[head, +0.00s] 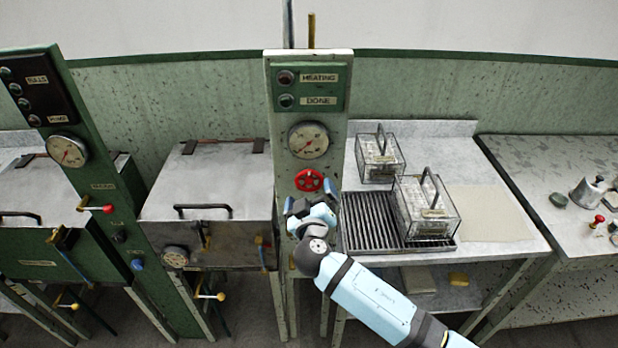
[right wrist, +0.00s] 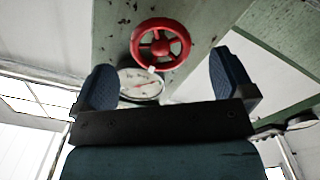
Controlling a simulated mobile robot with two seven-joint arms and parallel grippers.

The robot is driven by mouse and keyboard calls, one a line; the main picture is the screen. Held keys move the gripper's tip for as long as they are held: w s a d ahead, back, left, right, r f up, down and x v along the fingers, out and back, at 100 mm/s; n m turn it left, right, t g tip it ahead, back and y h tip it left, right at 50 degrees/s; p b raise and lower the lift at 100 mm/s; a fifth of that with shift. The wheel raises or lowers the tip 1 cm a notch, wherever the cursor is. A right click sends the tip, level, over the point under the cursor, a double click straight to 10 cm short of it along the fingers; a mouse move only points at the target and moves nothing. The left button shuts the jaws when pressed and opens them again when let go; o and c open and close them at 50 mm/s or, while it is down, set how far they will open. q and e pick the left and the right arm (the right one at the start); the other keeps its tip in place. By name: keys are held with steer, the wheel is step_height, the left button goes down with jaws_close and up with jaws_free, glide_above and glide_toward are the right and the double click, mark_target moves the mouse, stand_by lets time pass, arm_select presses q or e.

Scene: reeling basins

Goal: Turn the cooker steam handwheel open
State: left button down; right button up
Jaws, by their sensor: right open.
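The red handwheel (head: 309,180) is mounted on a green post, below a round gauge (head: 308,140) and a panel labelled HEATING and DONE. My right gripper (head: 311,205) is just below the handwheel in the head view, and the wrist hides part of the post. In the right wrist view the handwheel (right wrist: 160,45) shows beyond the two dark fingers, roughly centred between them. The right gripper (right wrist: 162,85) is open and empty, and no contact with the wheel shows. My left gripper is not in view.
Left of the post stands a grey lidded box (head: 212,180) with a black handle. To the right, a table holds wire baskets (head: 425,208) and a dark slatted rack (head: 370,222). Another post (head: 85,140) with a gauge stands further left.

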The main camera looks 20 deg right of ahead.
mark_target(310, 184)
steer(key=shift+p+x, duration=0.5)
steer(key=shift+x, duration=1.8)
steer(key=c, duration=0.9)
